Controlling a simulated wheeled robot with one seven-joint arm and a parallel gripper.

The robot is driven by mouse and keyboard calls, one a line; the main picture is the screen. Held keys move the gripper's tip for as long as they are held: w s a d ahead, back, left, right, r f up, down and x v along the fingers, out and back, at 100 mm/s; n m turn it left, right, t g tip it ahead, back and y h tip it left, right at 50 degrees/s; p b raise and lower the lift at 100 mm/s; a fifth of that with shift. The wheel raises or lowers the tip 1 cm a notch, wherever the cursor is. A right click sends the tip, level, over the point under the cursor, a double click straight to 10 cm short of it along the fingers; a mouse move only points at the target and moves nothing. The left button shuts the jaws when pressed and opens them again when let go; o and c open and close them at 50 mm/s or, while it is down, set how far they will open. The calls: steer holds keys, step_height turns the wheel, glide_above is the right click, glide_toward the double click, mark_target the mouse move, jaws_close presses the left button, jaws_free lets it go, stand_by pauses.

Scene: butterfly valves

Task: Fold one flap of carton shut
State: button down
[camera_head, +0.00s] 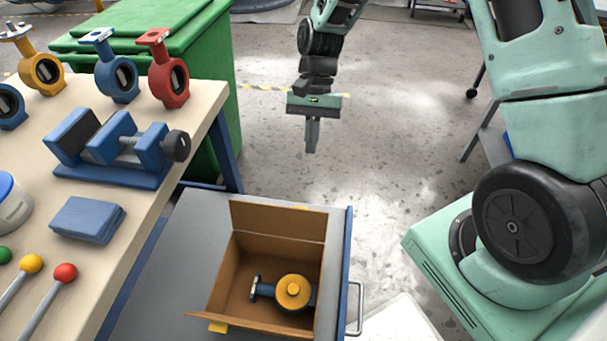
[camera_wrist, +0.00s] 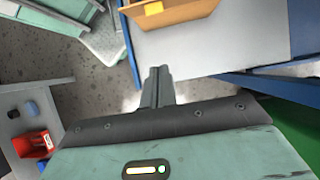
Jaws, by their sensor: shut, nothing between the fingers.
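The brown carton (camera_head: 228,276) stands open on the grey top of a cart (camera_head: 190,225). Its far flap (camera_head: 278,218) stands up, and its near flap (camera_head: 250,326) slants outward with a yellow tab at its edge. A blue valve with a yellow cap (camera_head: 293,291) lies inside the carton. My gripper (camera_head: 312,149) is shut and empty, pointing down beyond the cart's far edge, apart from the carton.
A workbench (camera_head: 205,95) at left holds a blue vise (camera_head: 115,150), several valves, a blue block (camera_head: 88,219) and ball-ended levers. A green bin (camera_head: 205,65) stands behind it. The cart has a handle (camera_head: 358,308) at right. Open floor (camera_head: 385,150) surrounds my gripper.

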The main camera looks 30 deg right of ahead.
mark_target(279, 219)
steer(key=s+a+f+b, duration=0.2)
steer(key=s+a+f, duration=0.3)
steer(key=s+f, duration=0.2)
steer(key=shift+f, duration=0.35)
steer(key=shift+r, duration=0.1)
stand_by(0.4)
